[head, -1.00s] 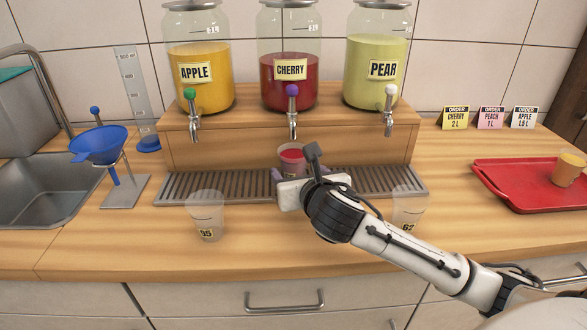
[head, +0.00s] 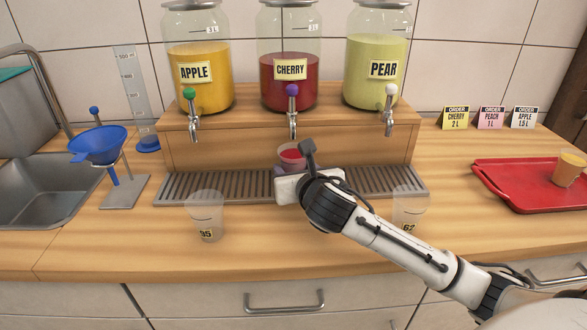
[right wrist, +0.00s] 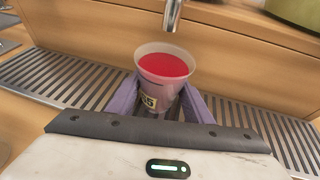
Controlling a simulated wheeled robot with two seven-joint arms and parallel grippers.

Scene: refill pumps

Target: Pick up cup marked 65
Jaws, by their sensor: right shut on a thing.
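My right gripper (head: 291,170) is shut on a cup of red liquid (head: 291,155) below the cherry tap. In the right wrist view the purple fingers (right wrist: 161,90) press on both sides of the cup (right wrist: 165,68), which looks about upright. Whether the cup's base touches the drip tray is hidden by the hand. My left gripper is not in view.
An empty cup (head: 206,212), marked 95 or 35, and a cup marked 62 (head: 408,205) stand in front of the drip grate (head: 225,187). The 62 cup is partly behind my right arm. A red tray (head: 505,190) with an orange-filled cup (head: 568,169) lies at right.

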